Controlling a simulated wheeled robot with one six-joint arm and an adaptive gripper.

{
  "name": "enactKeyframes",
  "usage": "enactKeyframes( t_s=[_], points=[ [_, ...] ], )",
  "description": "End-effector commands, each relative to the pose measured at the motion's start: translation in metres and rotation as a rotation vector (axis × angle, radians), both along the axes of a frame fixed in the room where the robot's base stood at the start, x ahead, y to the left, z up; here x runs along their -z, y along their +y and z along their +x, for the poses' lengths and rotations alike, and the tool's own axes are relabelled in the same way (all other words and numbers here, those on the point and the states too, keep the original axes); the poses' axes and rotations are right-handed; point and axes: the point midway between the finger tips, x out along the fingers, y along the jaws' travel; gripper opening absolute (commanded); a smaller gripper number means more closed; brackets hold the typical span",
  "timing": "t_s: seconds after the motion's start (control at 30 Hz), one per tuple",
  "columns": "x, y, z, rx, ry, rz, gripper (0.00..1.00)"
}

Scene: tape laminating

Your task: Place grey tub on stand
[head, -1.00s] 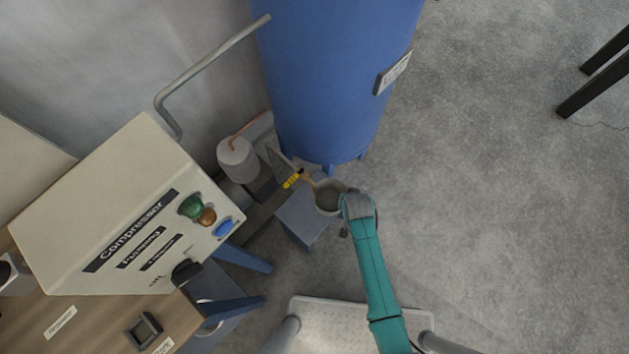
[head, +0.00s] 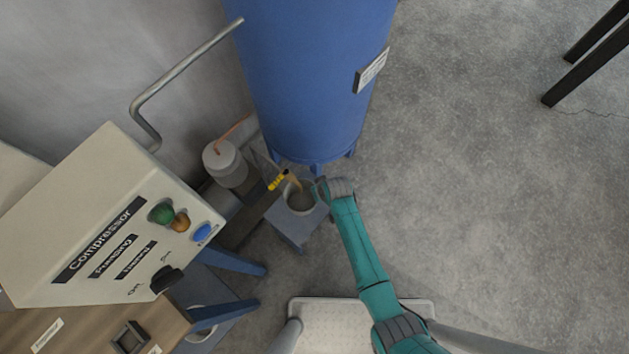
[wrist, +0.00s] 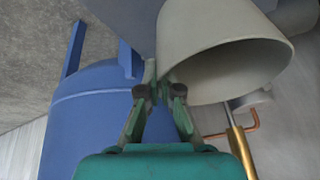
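The grey tub (head: 301,200) is an open, round container. In the head view it appears over the top of the small grey-blue stand (head: 291,237); whether its base touches the stand cannot be told. My gripper (head: 322,190) is at the tub's right rim. In the wrist view the tub (wrist: 215,45) fills the upper right, and my gripper's fingers (wrist: 158,85) are closed about its wall near the rim. The tub's base is hidden from the head view.
A blue tank (head: 310,80) on legs stands just behind. A yellow-handled valve (head: 278,180) with a brownish outlet reaches over the tub's left side. A grey cylinder (head: 224,162) and the compressor panel (head: 110,225) are left.

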Motion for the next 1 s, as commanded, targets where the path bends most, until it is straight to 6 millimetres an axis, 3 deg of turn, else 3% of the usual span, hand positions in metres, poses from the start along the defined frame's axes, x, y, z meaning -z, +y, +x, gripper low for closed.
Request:
enactKeyframes(
  t_s=[0.43,0.87,1.0],
  points=[
    [0.045,0.000,0.000,0.002,0.001,0.000,0.00],
    [0.051,0.000,0.000,0.001,-0.001,0.001,0.00],
    [0.052,0.000,0.000,0.001,-0.001,0.001,0.30]
  ],
)
